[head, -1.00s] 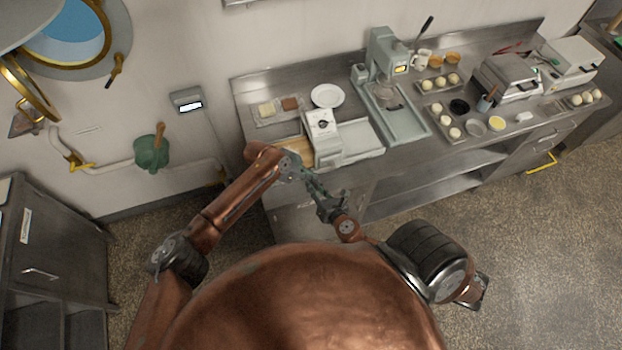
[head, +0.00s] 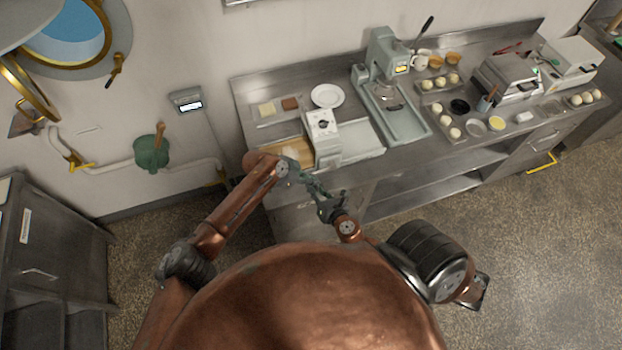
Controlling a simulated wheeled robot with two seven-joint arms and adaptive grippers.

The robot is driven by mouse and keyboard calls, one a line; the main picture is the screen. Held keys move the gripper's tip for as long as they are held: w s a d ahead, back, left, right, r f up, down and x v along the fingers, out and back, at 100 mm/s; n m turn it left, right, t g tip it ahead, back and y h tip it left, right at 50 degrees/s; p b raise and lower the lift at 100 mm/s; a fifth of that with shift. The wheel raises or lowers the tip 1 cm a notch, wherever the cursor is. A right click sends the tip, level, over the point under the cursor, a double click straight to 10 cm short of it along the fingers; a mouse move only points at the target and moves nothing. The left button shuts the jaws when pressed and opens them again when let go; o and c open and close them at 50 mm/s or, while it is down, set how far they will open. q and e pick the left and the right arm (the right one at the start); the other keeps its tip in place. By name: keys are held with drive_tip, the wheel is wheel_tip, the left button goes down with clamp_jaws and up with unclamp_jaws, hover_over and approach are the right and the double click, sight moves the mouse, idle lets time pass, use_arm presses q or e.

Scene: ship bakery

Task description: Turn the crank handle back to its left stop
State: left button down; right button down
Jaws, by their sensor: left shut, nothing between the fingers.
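I cannot make out for certain which part is the crank handle. A white machine (head: 324,150) with a dark round knob (head: 323,125) on top stands at the counter's left end. On the wall, a green fitting (head: 151,155) carries an upright wooden handle (head: 160,131). My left gripper (head: 314,187) is shut and empty, in front of the white machine's base and apart from the wall fitting. My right gripper (head: 329,207) is close beside the left one, small and partly overlapped; its jaw opening is unclear.
The steel counter (head: 405,152) holds a plate (head: 327,96), a mixer (head: 385,60), trays of dough balls and a press (head: 508,78). A wooden board (head: 292,152) lies left of the white machine. A dark cabinet (head: 55,250) stands at left. Floor is free at right.

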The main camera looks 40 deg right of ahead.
drive_tip(key=c, duration=1.9)
unclamp_jaws()
drive_tip(key=shift+d+r, duration=0.3)
drive_tip(key=shift+d, duration=0.2)
use_arm(q)
drive_tip(key=shift+w+a+f, duration=0.2)
drive_tip(key=shift+a+f, duration=0.35)
use_arm(e)
drive_tip(key=shift+o, duration=0.4)
drive_tip(key=shift+a, duration=0.15)
drive_tip(key=shift+w+r, duration=0.1)
